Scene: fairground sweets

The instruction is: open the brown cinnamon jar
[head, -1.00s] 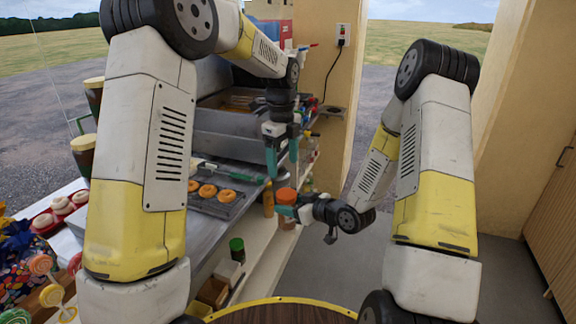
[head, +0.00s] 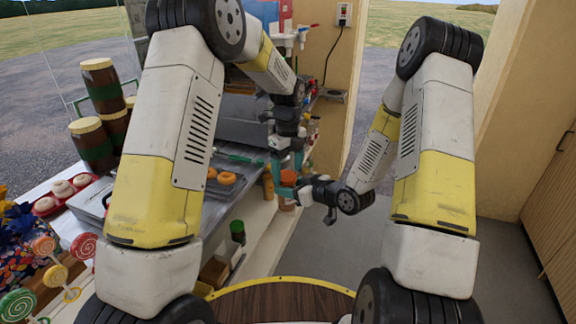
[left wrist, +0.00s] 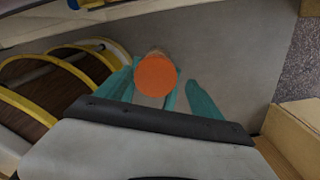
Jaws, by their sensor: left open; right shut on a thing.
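The cinnamon jar (head: 287,205) has an orange-brown lid (head: 288,178) and a brownish body. My right gripper (head: 284,192) is shut around the jar from the right and holds it upright in the air beside the counter. My left gripper (head: 286,172) points down from above, open, with its teal fingers on either side of the lid. In the left wrist view the round orange lid (left wrist: 156,76) lies between the open left fingers (left wrist: 163,90), nearer the left one. Contact with the lid cannot be told. The lid hides most of the jar there.
The counter at left holds a tray of doughnuts (head: 227,178), brown barrel-like containers (head: 92,146) and lollipops (head: 83,246). A green-lidded jar (head: 237,231) stands on a shelf below. The floor (head: 330,245) to the right is clear.

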